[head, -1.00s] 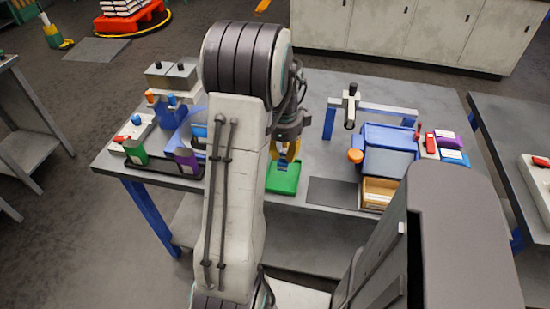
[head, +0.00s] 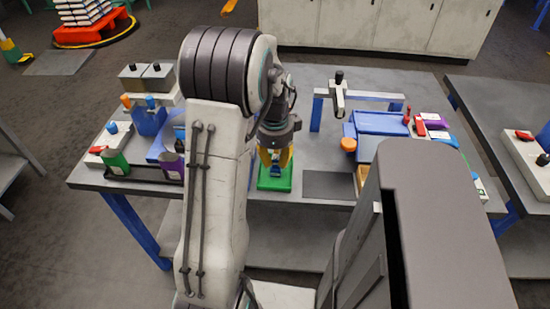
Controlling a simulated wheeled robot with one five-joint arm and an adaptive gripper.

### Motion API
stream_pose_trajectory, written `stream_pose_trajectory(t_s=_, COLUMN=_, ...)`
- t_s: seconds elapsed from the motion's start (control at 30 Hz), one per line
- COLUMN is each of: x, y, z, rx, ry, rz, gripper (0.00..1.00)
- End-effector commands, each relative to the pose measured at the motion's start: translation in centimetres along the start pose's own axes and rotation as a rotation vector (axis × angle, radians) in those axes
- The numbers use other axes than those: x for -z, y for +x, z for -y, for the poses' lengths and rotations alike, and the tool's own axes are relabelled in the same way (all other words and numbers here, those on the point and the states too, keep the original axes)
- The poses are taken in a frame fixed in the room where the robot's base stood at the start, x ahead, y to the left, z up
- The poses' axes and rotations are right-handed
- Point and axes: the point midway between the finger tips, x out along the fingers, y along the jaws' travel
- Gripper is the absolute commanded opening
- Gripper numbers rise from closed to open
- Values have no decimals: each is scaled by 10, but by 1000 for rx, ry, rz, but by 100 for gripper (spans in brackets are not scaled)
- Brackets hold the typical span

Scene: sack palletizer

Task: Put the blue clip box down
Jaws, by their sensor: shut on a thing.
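My gripper (head: 275,160), with yellow fingers, points down at the green pad (head: 264,183) near the front edge of the table. It is shut on a small dark blue thing that looks like the blue clip box (head: 276,171). The box shows just below and between the fingers, over the pad. The fingers cover part of it. I cannot tell whether it touches the pad.
A dark grey plate (head: 328,185) lies right of the pad. A blue bin (head: 380,122) stands further right. Bottles, including a green one (head: 115,162), stand at left. A blue-framed stand (head: 361,96) is behind.

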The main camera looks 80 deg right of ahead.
Motion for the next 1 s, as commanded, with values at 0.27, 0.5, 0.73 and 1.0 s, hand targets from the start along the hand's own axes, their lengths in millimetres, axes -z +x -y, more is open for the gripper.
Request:
stream_pose_trajectory(t_s=0.27, x=0, y=1, z=0, rx=0, ry=0, rz=0, gripper=41)
stream_pose_trajectory(t_s=0.5, x=0, y=0, z=0, rx=0, ry=0, rz=0, gripper=41)
stream_pose_trajectory(t_s=0.73, x=0, y=-16, z=1, rx=3, ry=0, rz=0, gripper=41)
stream_pose_trajectory(t_s=1.0, x=1, y=-62, z=1, rx=6, ry=0, rz=-1, gripper=41)
